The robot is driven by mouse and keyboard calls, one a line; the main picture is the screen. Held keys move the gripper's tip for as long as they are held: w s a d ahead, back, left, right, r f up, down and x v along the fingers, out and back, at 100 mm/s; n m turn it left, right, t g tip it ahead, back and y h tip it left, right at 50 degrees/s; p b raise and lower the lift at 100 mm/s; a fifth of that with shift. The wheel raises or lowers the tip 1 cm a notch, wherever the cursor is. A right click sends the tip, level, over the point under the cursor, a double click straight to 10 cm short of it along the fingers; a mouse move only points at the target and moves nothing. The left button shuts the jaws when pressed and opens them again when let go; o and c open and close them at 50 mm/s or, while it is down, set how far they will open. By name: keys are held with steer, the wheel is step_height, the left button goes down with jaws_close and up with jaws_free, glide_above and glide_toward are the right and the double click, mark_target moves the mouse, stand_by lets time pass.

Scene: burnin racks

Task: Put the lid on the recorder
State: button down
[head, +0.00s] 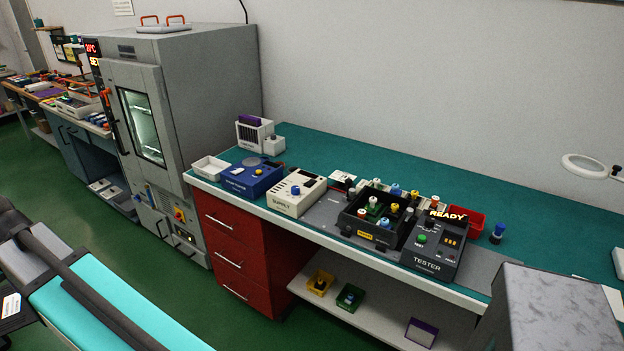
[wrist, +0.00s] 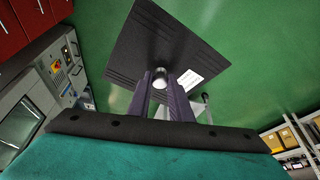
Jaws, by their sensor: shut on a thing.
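In the wrist view my gripper (wrist: 161,85) is shut on the round pale knob (wrist: 160,76) of a flat, dark square plate, which looks like the lid (wrist: 155,35). The lid has ribbed lines and a white label, and green floor shows all around it. Its knob sits between both fingers.
The teal bench (head: 310,155) carries a blue device (head: 252,177), a cream supply box (head: 296,194), an open black box (head: 352,222) of coloured parts and a tester (head: 433,248) reading READY. A tall grey oven (head: 185,110) stands left of it.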

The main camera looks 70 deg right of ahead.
steer(key=s+d+m+g+h+p, duration=0.1)
steer(key=s+d+m, duration=0.25)
steer(key=d, duration=0.85)
steer(key=s+d+m+g+h+p, duration=0.15)
steer(key=d+m, duration=0.25)
steer(key=d, duration=0.7)
steer(key=s+d+m+h+p, duration=0.15)
steer(key=s+d+m, duration=0.25)
steer(key=d, duration=0.8)
steer(key=s+d+m+g+p, duration=0.3)
steer(key=s+d+m, duration=0.5)
steer(key=s+d, duration=0.85)
steer(key=s+d+m+g+y+p, duration=0.1)
steer(key=s+d+m, duration=0.3)
steer(key=s, duration=0.7)
steer(key=s+d+m+g+y+p, duration=0.1)
steer(key=s+d+m+p, duration=0.1)
steer(key=s+d+m, duration=0.2)
steer(key=s+d+m+g+y+p, duration=0.1)
steer(key=s+d+m, duration=0.3)
steer(key=s+d, duration=0.5)
steer(key=s, duration=1.1)
steer(key=shift+d+r+m, duration=0.2)
steer(key=shift+r+m, duration=0.05)
steer(key=shift+m, duration=0.1)
steer(key=shift+f, duration=0.2)
steer(key=shift+f+b, duration=0.9)
steer(key=shift+f, duration=1)
